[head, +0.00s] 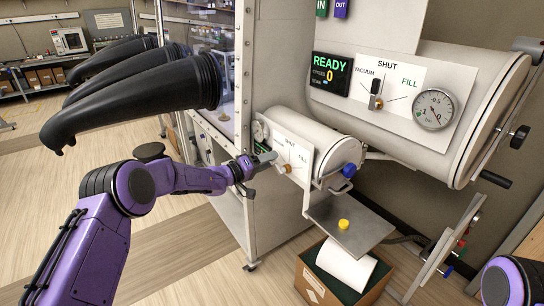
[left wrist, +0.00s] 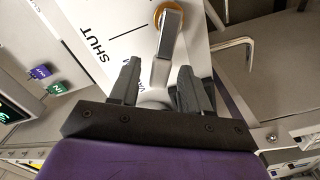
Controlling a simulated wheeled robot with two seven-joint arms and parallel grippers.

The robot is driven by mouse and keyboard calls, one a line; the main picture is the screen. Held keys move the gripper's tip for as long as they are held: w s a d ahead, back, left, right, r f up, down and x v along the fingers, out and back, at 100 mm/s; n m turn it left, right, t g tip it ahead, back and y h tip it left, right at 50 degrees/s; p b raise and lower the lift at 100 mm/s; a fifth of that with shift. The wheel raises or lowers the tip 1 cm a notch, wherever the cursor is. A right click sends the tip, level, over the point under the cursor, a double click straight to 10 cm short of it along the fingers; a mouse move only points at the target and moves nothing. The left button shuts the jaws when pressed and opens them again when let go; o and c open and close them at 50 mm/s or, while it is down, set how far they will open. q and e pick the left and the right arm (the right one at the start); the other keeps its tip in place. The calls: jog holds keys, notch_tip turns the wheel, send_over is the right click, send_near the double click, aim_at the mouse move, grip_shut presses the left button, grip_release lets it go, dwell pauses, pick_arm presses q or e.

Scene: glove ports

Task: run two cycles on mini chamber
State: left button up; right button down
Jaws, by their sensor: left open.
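The mini chamber (head: 322,132) is the small white cylinder beside the glove box, with a blue knob (head: 349,170) on its end. Its white valve panel (head: 300,149) reads SHUT and FILL; my gripper hides part of it. The grey valve lever (left wrist: 165,45) turns on an orange hub (head: 287,168) and points at a partly hidden label beginning "VA". My left gripper (head: 264,160) is at the panel, open. In the left wrist view its fingers (left wrist: 158,82) stand either side of the lever's end; contact cannot be told. My right gripper is out of view.
The large chamber (head: 455,75) above has its own lever, a gauge (head: 433,109) and a display (head: 330,74) reading READY, cycles 0. A yellow piece (head: 343,224) sits on the metal shelf (head: 360,232). A cardboard box (head: 318,286) stands below. Black gloves (head: 150,85) jut out at left.

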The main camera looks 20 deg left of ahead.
pick_arm(q)
jog(key=shift+x, duration=0.8)
grip_shut()
